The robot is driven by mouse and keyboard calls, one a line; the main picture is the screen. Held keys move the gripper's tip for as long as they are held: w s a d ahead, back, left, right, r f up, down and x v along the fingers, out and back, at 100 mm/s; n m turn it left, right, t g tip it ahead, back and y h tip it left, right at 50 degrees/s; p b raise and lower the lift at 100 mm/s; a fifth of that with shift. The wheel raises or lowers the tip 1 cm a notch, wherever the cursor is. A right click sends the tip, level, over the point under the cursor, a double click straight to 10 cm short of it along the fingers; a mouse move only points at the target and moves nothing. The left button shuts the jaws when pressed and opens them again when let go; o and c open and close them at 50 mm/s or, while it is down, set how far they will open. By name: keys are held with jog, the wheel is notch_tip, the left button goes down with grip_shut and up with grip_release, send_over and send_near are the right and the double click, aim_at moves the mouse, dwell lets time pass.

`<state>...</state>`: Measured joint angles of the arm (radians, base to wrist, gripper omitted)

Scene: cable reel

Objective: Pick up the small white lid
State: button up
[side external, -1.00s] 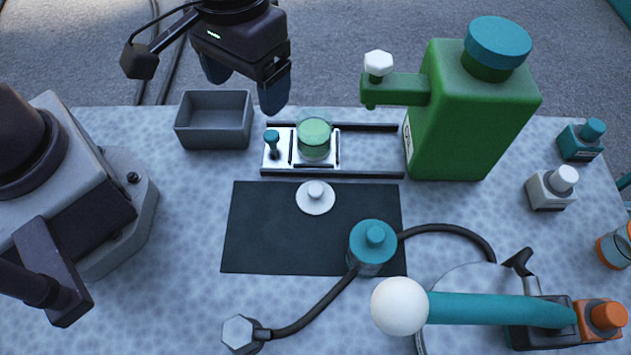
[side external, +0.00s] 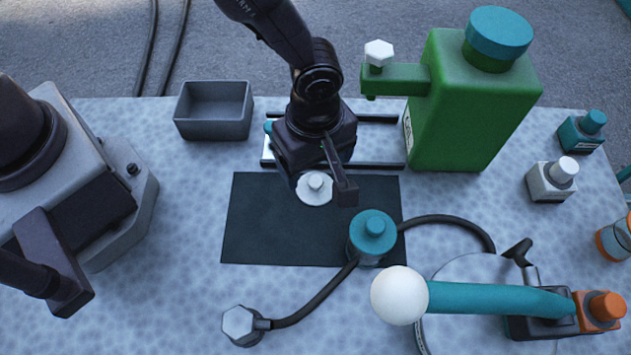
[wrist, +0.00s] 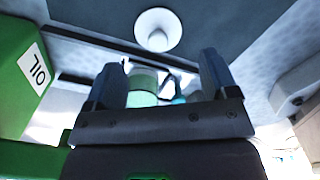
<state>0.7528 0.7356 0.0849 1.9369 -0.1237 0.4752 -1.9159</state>
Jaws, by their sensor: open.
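The small white lid (side external: 314,190), a flat disc with a round knob on top, lies on the black mat (side external: 262,228) near its far edge. In the wrist view the lid (wrist: 158,29) shows at the top centre, beyond the fingertips. My gripper (wrist: 164,72) is open with its two blue fingers apart, and the lid is not between them. A jar with green contents (wrist: 142,86) shows between the fingers in the wrist view.
A teal-topped cylinder (side external: 372,236) with a black hose stands right of the lid. The green oil can (side external: 460,110) and its spout stand behind right. An empty grey bin (side external: 213,136) is behind left. The rack (side external: 378,171) is partly hidden. The mat's left side is clear.

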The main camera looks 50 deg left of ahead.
aim_at(316, 182)
notch_tip(316, 182, down, 7)
jog(key=shift+w+r, duration=0.15)
dwell(0.4)
jog(key=c, duration=0.7)
